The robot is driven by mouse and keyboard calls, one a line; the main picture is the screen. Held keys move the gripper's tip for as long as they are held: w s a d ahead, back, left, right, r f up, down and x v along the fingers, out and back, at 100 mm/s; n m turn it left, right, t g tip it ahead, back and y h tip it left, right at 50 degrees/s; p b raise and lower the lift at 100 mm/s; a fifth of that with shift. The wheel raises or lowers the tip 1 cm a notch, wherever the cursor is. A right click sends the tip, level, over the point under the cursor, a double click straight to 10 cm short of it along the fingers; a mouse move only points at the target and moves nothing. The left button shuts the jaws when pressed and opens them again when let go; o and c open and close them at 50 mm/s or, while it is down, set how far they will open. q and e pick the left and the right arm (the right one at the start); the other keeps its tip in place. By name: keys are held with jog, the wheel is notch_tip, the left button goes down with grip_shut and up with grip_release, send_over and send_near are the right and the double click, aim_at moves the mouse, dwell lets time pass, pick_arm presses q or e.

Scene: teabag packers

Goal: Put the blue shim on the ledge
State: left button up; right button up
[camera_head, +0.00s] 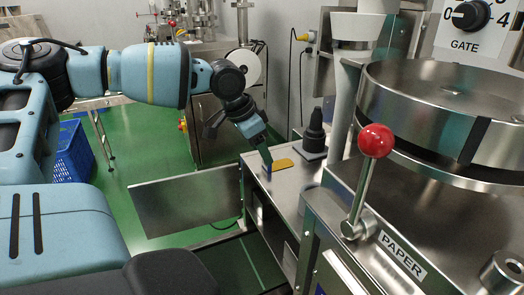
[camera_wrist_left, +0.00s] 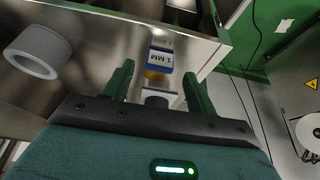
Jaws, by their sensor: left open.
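The blue shim (camera_wrist_left: 161,60), with a white "1 MM" label, shows in the left wrist view just ahead of and between my fingertips. In the head view a small blue patch of it (camera_head: 266,171) shows below my gripper, at the near-left edge of the steel top. My left gripper (camera_wrist_left: 158,73) is open, with a green finger to each side of the shim's line. I cannot tell which surface is the ledge.
A black knob (camera_head: 314,135) stands behind the yellow piece. A red-ball lever (camera_head: 376,141) and a round steel drum (camera_head: 440,110) stand to the right. A steel panel (camera_head: 185,205) sticks out to the left. A grey ring (camera_wrist_left: 45,50) shows in the wrist view.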

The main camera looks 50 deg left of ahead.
pick_arm(q)
jog(key=p+v, duration=0.1)
jog(key=v, duration=0.8)
jog(key=shift+r, duration=0.25)
